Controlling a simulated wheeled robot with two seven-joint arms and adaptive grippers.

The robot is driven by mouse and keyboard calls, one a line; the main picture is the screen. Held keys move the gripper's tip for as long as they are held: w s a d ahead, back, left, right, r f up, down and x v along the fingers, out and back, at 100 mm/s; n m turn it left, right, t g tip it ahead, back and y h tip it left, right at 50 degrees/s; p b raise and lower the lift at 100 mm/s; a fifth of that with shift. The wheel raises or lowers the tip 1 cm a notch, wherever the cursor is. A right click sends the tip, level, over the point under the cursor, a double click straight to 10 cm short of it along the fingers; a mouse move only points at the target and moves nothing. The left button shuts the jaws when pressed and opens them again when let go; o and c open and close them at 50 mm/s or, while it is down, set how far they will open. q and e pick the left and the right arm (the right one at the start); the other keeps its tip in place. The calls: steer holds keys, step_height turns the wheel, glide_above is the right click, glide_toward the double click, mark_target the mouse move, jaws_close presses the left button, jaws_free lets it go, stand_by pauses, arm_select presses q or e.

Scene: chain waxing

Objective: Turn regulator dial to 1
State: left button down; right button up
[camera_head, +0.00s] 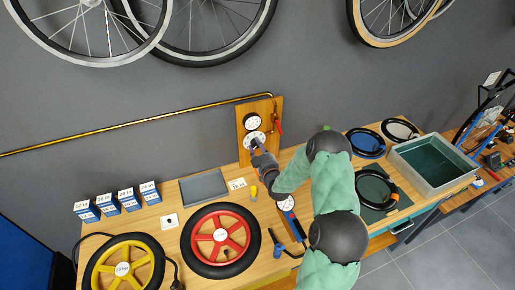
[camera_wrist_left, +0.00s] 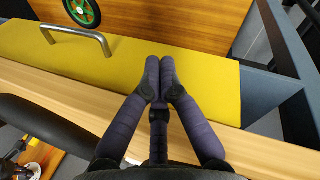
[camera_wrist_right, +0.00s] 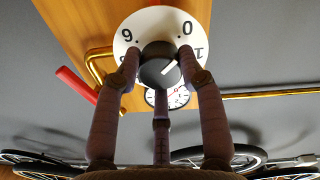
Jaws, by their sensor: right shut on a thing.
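The regulator dial is a black knob (camera_wrist_right: 160,66) on a white scale disc (camera_wrist_right: 128,24) marked 0, 1, 6 and other partly hidden figures. My right gripper (camera_wrist_right: 160,70) is shut on the knob, with fingers on both sides. In the head view the disc (camera_head: 254,136) sits on a wooden wall board, with my right gripper (camera_head: 258,148) at it. My left gripper (camera_wrist_left: 159,66) is shut and empty in front of a yellow drawer front (camera_wrist_left: 205,85); the head view does not show it.
A pressure gauge (camera_head: 252,121) sits above the dial, and a red lever (camera_head: 278,126) beside it. A brass pipe (camera_head: 150,119) runs left along the wall. Wheels, blue boxes and a grey tray (camera_head: 203,187) occupy the bench. A metal handle (camera_wrist_left: 75,36) projects near my left gripper.

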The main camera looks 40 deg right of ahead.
steer(key=shift+s+f+m+b, duration=0.1)
steer(key=shift+f+m+b, duration=0.25)
steer(key=shift+m+b, duration=0.55)
steer(key=m+b, duration=0.3)
steer(key=b, duration=0.1)
steer(key=shift+a+f+m+b, duration=0.1)
steer(key=shift+f+m+b, duration=0.05)
steer(key=shift+m+b, duration=1.5)
steer(key=shift+m, duration=0.15)
steer(key=shift+a, duration=0.1)
steer(key=o, duration=0.9)
steer(key=shift+o, duration=1.2)
steer(key=shift+r, duration=0.25)
steer(key=shift+r, duration=0.1)
